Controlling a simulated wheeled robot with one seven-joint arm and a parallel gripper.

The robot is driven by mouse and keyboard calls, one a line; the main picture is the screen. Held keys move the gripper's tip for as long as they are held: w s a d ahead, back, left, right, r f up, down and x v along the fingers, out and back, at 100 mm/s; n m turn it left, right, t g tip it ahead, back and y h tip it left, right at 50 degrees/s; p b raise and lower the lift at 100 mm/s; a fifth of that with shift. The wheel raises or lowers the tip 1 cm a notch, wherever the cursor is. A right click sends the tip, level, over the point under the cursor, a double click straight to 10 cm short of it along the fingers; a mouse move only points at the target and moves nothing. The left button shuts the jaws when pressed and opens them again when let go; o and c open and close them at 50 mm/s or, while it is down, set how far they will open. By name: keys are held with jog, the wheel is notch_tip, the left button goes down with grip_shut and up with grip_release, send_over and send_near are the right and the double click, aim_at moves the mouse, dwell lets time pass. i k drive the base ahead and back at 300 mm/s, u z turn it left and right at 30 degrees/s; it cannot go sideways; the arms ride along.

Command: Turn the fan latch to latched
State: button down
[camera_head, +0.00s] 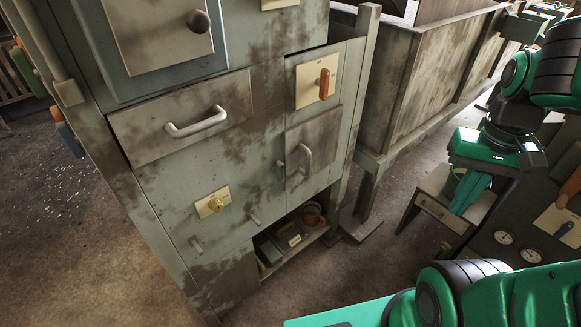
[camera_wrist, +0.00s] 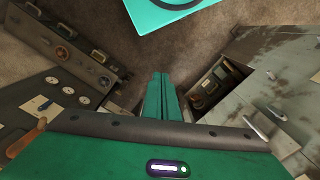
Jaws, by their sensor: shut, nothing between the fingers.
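No readable label tells which fitting is the fan latch. An orange-brown handle (camera_head: 325,84) stands upright on a cream plate at the cabinet's upper right. A brass knob (camera_head: 215,204) sits on a cream plate lower on the cabinet. My gripper (camera_head: 466,201) points down between the cabinet and the dark panel. In the wrist view its green fingers (camera_wrist: 162,82) are together, with nothing between them and no fitting touched.
The green-grey cabinet (camera_head: 165,185) has a drawer handle (camera_head: 197,124), a door handle (camera_head: 303,160) and an open lower shelf with items. Round gauges (camera_head: 503,238) are on the dark panel. A large worn bin (camera_head: 430,85) stands behind. Open floor (camera_head: 60,240) lies left.

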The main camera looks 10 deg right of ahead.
aim_at(278, 169)
jog(key=z, duration=1.5)
jog(key=k, duration=1.65)
jog(key=u, duration=0.8)
jog(key=i, duration=1)
jog(key=z, duration=0.1)
